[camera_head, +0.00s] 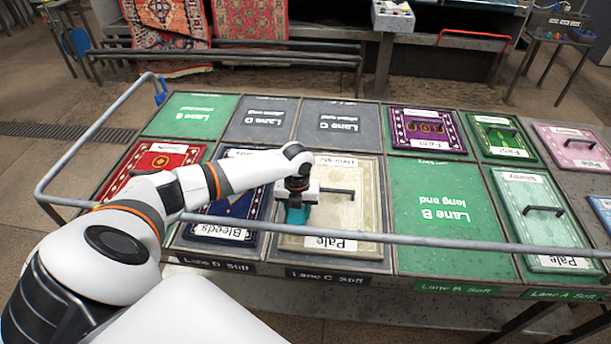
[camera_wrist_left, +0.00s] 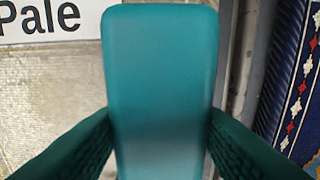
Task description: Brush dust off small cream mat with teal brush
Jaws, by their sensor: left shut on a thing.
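The small cream mat (camera_head: 366,215) lies in the middle of the table, with a patterned border and a white "Pale" label at its near edge. My left gripper (camera_head: 296,204) is over the mat's left part, shut on the teal brush (camera_head: 296,215). In the left wrist view the teal brush (camera_wrist_left: 160,70) fills the middle, with a finger of my left gripper (camera_wrist_left: 160,125) on each side. The cream mat (camera_wrist_left: 45,75) shows there at left, with faint darker smudges. The brush hides the mat beneath it, and I cannot tell if they touch. My right gripper is out of view.
A black handle (camera_head: 338,191) stands on the cream mat. A blue mat (camera_head: 222,222) lies to its left, and the bare green Lane B (camera_head: 440,205) to its right. A grey rail (camera_head: 430,240) crosses the table's near side, close to my arm.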

